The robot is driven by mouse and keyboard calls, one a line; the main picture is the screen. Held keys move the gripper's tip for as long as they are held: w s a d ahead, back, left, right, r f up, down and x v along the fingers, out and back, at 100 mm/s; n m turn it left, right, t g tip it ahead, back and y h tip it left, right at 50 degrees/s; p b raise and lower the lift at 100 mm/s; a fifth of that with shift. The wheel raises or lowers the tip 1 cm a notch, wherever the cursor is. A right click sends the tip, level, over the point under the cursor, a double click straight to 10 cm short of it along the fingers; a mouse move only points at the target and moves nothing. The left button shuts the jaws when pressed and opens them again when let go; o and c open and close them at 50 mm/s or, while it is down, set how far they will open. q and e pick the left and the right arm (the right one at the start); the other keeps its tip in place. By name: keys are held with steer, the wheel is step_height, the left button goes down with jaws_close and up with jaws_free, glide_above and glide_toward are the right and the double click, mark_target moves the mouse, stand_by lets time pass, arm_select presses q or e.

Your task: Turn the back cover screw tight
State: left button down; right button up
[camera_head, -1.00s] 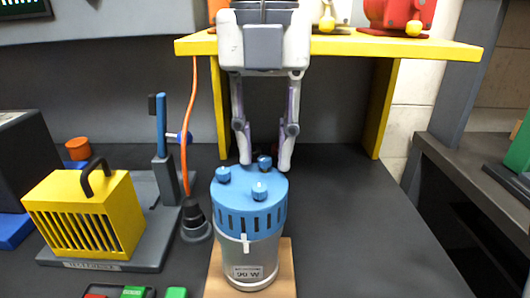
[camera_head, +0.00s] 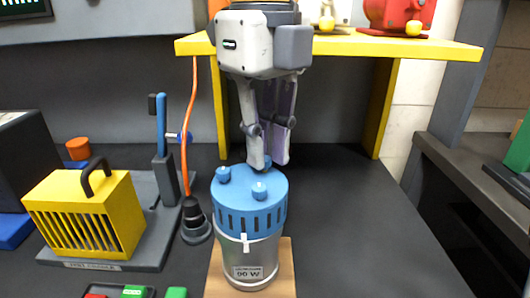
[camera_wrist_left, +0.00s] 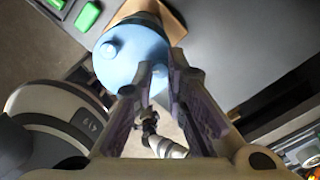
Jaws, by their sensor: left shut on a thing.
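The motor is a silver cylinder (camera_head: 262,262) with a blue slotted cover (camera_head: 237,203) and a "90 W" label. It stands upright on a wooden board (camera_head: 284,275). Blue knob-like screws sit on the cover: one at left (camera_head: 223,174), one at front (camera_head: 259,190), and the back cover screw (camera_head: 267,160), mostly hidden by my fingers. My left gripper (camera_head: 267,165) points down from above, shut on the back screw. In the left wrist view its fingertips (camera_wrist_left: 160,66) meet the edge of the blue cover (camera_wrist_left: 133,55). My right gripper is not in view.
A yellow shelf (camera_head: 400,46) stands behind the motor, with a red object (camera_head: 395,15) on it. A yellow slotted box (camera_head: 85,215) and a hanging orange cable (camera_head: 187,120) are at left. The dark table right of the motor (camera_head: 350,220) is clear.

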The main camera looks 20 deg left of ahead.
arm_select(q)
steer(key=m, duration=0.6)
steer(key=shift+m, duration=0.4)
steer(key=m, duration=0.4)
steer(key=c, duration=1.8)
jaws_free()
steer(key=shift+o, duration=0.2)
